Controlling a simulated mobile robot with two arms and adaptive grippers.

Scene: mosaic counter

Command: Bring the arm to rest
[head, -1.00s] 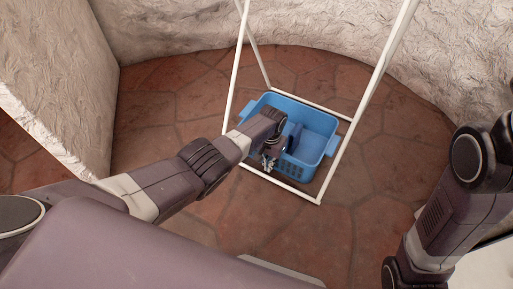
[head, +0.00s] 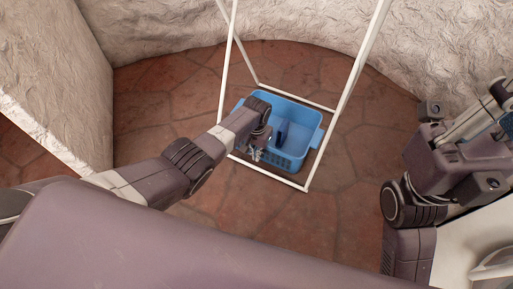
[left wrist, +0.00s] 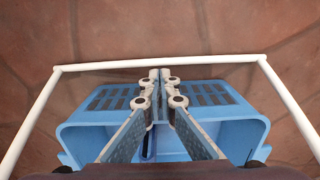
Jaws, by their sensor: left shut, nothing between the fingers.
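My left gripper (head: 256,154) is shut and empty. In the head view it shows over the near left side of a blue basket (head: 313,146). In the left wrist view the closed fingertips (left wrist: 160,76) show in front of the basket's slotted wall (left wrist: 105,98). The fingers hide part of the basket, and I cannot tell whether they touch it. My left arm (head: 165,170) reaches in from the left. My right arm (head: 408,245) is folded up at the right edge; its finger state is not clear there.
The basket stands inside a white bar frame (head: 344,95) on reddish stone floor (head: 170,95). A dark blue upright piece (head: 281,133) shows inside the basket. Rough pale walls (head: 170,22) close off the back and left. A pale surface (head: 452,250) lies at lower right.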

